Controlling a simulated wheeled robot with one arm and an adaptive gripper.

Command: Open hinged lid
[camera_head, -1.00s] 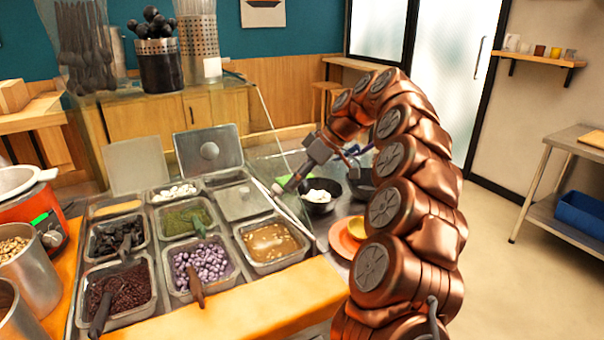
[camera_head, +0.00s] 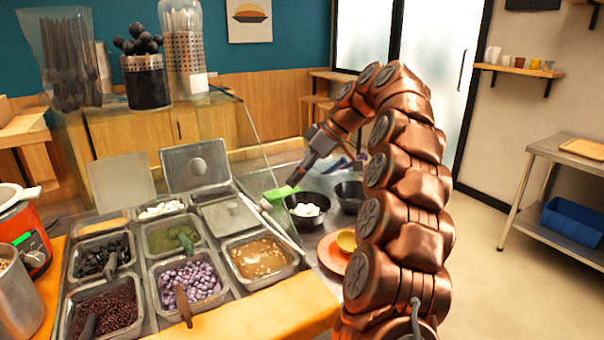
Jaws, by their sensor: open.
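A row of metal topping bins fills the counter. One grey hinged lid (camera_head: 229,219) lies flat over a bin in the middle right. Another lid (camera_head: 182,178) with a round knob stands raised at the back, and a plainer lid (camera_head: 121,185) stands raised to its left. My gripper (camera_head: 293,182) hangs to the right of and a little above the flat lid, apart from it as far as I can tell. Its jaws are open, though small in view. A light green piece (camera_head: 280,194) shows at its tips; I cannot tell whether it is held.
Open bins hold purple cubes (camera_head: 193,280), brown syrup (camera_head: 260,258) and dark beans (camera_head: 108,312). Spoons stick out of several bins. A glass guard (camera_head: 262,150) slants beside the bins. Black bowls (camera_head: 307,207) and an orange plate (camera_head: 334,254) stand close to my arm.

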